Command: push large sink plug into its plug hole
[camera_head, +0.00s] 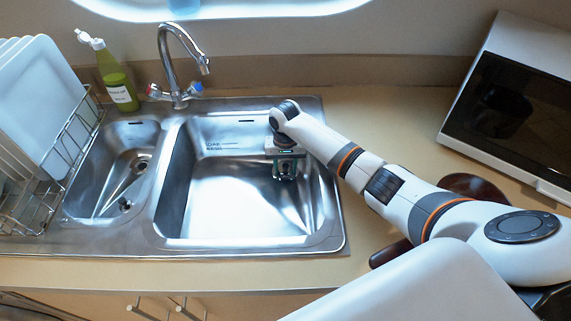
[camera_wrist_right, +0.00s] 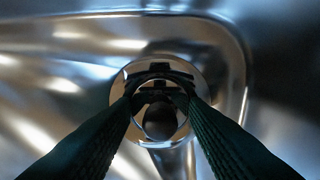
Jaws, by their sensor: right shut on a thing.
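The large sink plug (camera_wrist_right: 160,122) shows in the right wrist view as a round, shiny metal disc with a dark, reflective middle. My right gripper (camera_wrist_right: 160,96) is shut on it, with a dark green ribbed finger at each side. In the head view my right gripper (camera_head: 286,175) points down into the large basin (camera_head: 225,205), toward its right back part. The plug is hidden by the gripper there. The large plug hole cannot be made out in either view, and I cannot tell whether the plug touches the basin floor. My left gripper is not in view.
A smaller basin (camera_head: 105,178) with its own drain lies to the left. The tap (camera_head: 167,62) stands behind the basins. A green bottle (camera_head: 119,88) and a dish rack (camera_head: 40,195) with plates are at the left. A microwave (camera_head: 515,115) stands at the right.

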